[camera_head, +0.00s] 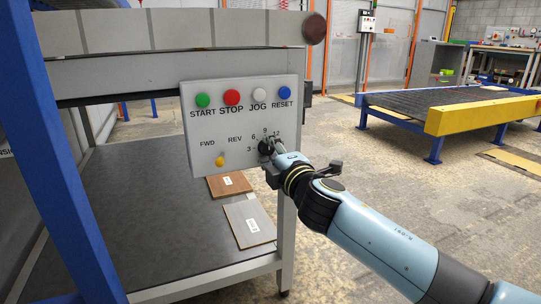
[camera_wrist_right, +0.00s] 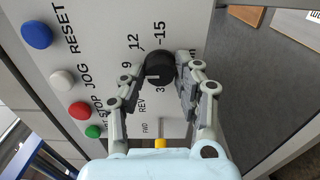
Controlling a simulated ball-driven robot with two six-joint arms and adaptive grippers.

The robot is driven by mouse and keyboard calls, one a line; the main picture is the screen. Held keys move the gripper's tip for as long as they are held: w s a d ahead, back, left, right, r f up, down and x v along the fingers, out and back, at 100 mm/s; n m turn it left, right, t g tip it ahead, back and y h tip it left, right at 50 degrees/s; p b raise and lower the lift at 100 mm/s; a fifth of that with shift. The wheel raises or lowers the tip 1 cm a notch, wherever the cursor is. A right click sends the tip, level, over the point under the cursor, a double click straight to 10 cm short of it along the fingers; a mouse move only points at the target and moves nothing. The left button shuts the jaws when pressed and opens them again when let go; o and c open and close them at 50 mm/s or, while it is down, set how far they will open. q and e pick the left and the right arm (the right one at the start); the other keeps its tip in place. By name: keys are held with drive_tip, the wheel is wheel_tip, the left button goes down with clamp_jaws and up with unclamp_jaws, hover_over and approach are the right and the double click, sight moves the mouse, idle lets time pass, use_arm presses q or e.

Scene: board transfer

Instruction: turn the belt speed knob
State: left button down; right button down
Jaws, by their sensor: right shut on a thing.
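The belt speed knob (camera_wrist_right: 159,67) is a black round dial on the white control panel (camera_head: 228,118), with the numbers 3 to 15 around it. My right gripper (camera_wrist_right: 160,80) has its two fingers on either side of the knob in the wrist view and is shut on it. In the head view my right gripper (camera_head: 270,160) reaches the lower right of the panel and covers much of the knob (camera_head: 265,147). A yellow FWD/REV switch (camera_head: 220,161) sits to the knob's left. My left gripper is not in view.
Green START (camera_head: 203,100), red STOP (camera_head: 232,97), white JOG (camera_head: 260,95) and blue RESET (camera_head: 285,93) buttons line the panel's top. A brown board (camera_head: 229,186) and a grey board (camera_head: 249,225) lie on the shelf below. A roller conveyor (camera_head: 440,108) stands at the right.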

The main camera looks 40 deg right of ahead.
drive_tip(key=shift+f, duration=0.1)
idle(0.4)
drive_tip(key=c, duration=0.9)
unclamp_jaws()
drive_tip(key=v, duration=1.2)
